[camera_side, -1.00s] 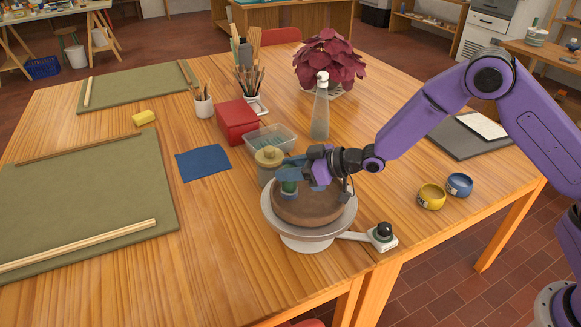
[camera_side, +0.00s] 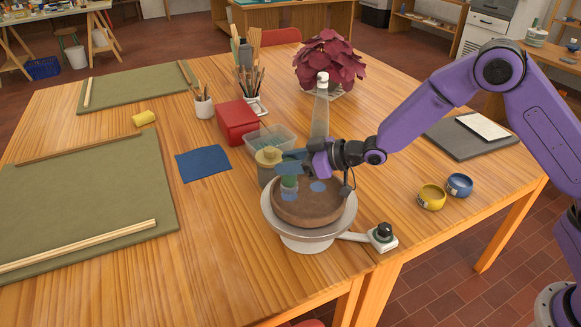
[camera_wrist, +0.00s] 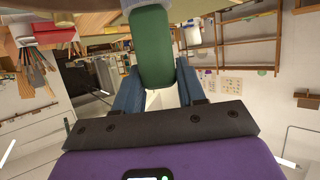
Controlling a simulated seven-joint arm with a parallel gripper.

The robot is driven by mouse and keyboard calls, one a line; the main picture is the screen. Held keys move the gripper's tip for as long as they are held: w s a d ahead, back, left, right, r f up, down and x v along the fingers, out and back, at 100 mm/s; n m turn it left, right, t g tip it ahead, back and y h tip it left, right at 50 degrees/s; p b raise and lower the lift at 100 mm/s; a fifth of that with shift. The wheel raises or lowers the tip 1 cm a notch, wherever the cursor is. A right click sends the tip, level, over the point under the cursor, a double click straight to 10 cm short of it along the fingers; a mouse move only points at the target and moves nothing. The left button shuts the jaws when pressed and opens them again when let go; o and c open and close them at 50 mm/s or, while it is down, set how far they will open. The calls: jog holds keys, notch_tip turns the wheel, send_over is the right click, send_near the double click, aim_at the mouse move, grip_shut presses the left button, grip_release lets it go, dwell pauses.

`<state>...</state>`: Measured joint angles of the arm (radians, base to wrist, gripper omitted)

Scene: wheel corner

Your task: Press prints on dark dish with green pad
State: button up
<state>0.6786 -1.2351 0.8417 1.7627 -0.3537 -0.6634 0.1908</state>
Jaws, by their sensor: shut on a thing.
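The dark dish (camera_side: 306,211) is a brown round form sitting on the pale wheel head (camera_side: 302,236). Two blue prints show on its top: one to the right (camera_side: 318,187) and one (camera_side: 289,197) just below the pad. My gripper (camera_side: 290,168) is above the dish's left part, its blue fingers shut on the green pad (camera_side: 289,182). In the wrist view the green pad (camera_wrist: 153,48) stands between the blue fingers (camera_wrist: 155,88). A pale bluish end shows on the pad's far side. The pad appears just above the dish; its exact gap is hard to tell.
A lidded jar (camera_side: 268,162) stands close behind the dish at left, with a clear tray (camera_side: 272,142) and a spray bottle (camera_side: 320,110) farther back. A control knob unit (camera_side: 382,236) is at front right. Yellow (camera_side: 431,198) and blue (camera_side: 459,186) pots stand right.

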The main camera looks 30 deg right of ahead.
jog(key=shift+r, duration=2.4)
jog(key=shift+d, duration=0.15)
jog(key=w+d+f+m+t+h, duration=0.1)
jog(key=w+d+f, duration=0.1)
jog(key=d, duration=0.8)
jog(key=w+d+f+m+t+h, duration=0.1)
jog(key=w+d+f+m+h, duration=0.1)
jog(key=d, duration=0.7)
jog(key=w+d+f+m+t+h, duration=0.1)
jog(key=d+f, duration=0.1)
jog(key=d, duration=0.8)
jog(key=s+d+f+m+h, duration=0.2)
jog(key=s+d, duration=0.3)
jog(key=d, duration=0.5)
jog(key=s+d+f+m+t+h, duration=0.1)
jog(key=s+d+f+h, duration=0.1)
jog(key=s+d, duration=0.5)
jog(key=s+d+f+m+h, duration=0.2)
jog(key=s+d, duration=0.1)
jog(key=d, duration=0.9)
jog(key=shift+w+f, duration=0.1)
jog(key=shift+f, duration=2.5)
jog(key=shift+a+f, duration=0.1)
jog(key=shift+f, duration=0.45)
